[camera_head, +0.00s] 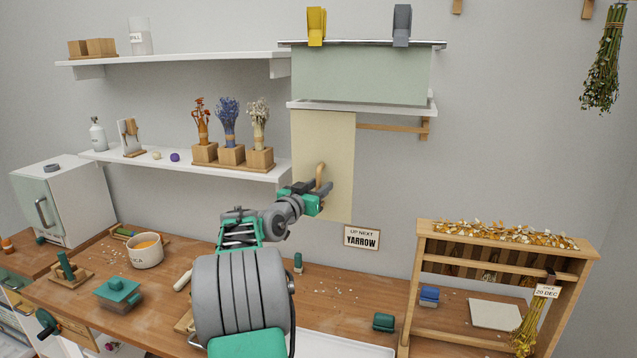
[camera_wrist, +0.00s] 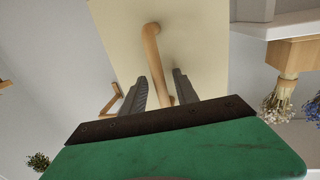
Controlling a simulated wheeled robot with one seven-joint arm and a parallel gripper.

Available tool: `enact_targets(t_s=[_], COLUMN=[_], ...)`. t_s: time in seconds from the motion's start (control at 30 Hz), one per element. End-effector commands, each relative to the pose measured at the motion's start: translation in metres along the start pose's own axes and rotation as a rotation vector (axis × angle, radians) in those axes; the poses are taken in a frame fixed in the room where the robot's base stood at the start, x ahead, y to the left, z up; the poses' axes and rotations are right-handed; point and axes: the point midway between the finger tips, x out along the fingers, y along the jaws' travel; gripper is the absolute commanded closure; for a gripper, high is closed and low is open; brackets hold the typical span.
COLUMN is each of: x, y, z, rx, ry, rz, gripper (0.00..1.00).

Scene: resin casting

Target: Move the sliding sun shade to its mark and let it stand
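The sun shade (camera_head: 325,140) is a flat cream panel hanging below the pale green box on the wall, at the left end of a wooden rail (camera_head: 385,127). It also fills the middle of the wrist view (camera_wrist: 200,50). A wooden bar handle (camera_head: 320,176) stands out from its face. My gripper (camera_head: 318,192) is at this handle. In the wrist view the handle (camera_wrist: 153,55) runs between the two grey fingers, with gaps visible on both sides, so the gripper looks open around it. I cannot make out the shade's mark.
A shelf (camera_head: 190,166) with dried flowers in wooden blocks lies left of the shade. The rail ends right at a wooden bracket (camera_head: 425,128), with bare wall below. A YARROW sign (camera_head: 361,238) hangs below right. A wooden rack (camera_head: 586,250) stands on the bench at right.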

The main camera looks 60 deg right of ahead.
Motion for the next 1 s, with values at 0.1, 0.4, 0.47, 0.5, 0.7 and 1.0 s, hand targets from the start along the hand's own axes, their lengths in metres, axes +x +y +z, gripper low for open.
enact_targets(t_s=[0.1,0.4,0.47,0.5,0.7,1.0], x=[0.0019,0.0013,0.0013,0.0013,0.0012,0.0011], y=[-0.0006,-0.0008,-0.0008,-0.0008,-0.0008,-0.0008], z=[0.0006,0.0008,0.0009,0.0008,0.0008,0.0008], rx=[0.0,0.0,0.0,0.0,0.0,0.0], ry=[0.0,-0.001,-0.001,-0.001,-0.001,-0.001], rz=[-0.002,-0.002,-0.002,-0.002,-0.002,-0.002], gripper=[0.64,0.79,0.84,0.87,1.0,1.0])
